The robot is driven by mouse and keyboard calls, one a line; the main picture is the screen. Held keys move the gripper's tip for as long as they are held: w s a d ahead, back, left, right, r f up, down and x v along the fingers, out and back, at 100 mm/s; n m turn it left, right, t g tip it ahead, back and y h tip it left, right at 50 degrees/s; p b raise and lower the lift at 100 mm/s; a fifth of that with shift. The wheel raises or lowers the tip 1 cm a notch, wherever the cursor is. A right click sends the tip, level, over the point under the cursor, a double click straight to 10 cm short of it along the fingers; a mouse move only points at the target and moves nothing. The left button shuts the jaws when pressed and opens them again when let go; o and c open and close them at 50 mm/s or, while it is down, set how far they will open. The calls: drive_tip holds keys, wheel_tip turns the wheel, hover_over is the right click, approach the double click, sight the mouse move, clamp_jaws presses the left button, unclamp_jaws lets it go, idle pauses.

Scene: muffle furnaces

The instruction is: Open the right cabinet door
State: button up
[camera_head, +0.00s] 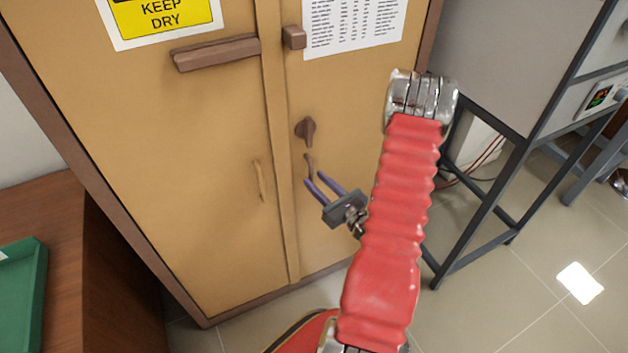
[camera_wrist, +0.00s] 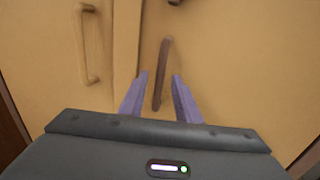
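The tan cabinet has two doors, and the right cabinet door (camera_head: 345,100) is shut against the left door (camera_head: 215,150). The right door's brown bar handle (camera_head: 309,168) is partly hidden behind my gripper (camera_head: 323,183) in the head view. In the wrist view the handle (camera_wrist: 162,75) stands upright between the two purple fingers of my gripper (camera_wrist: 160,85). The fingers are apart, with a gap on both sides of the handle. A dark brown latch knob (camera_head: 306,129) sits above the handle.
The left door has its own tan handle (camera_head: 261,181), close by in the wrist view (camera_wrist: 88,45). A dark metal stand (camera_head: 500,190) is right of the cabinet. A wooden desk (camera_head: 100,270) with a green tray (camera_head: 25,290) is at left.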

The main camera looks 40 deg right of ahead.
drive_tip(key=shift+w+d, duration=0.1)
drive_tip(key=shift+w, duration=0.75)
clamp_jaws()
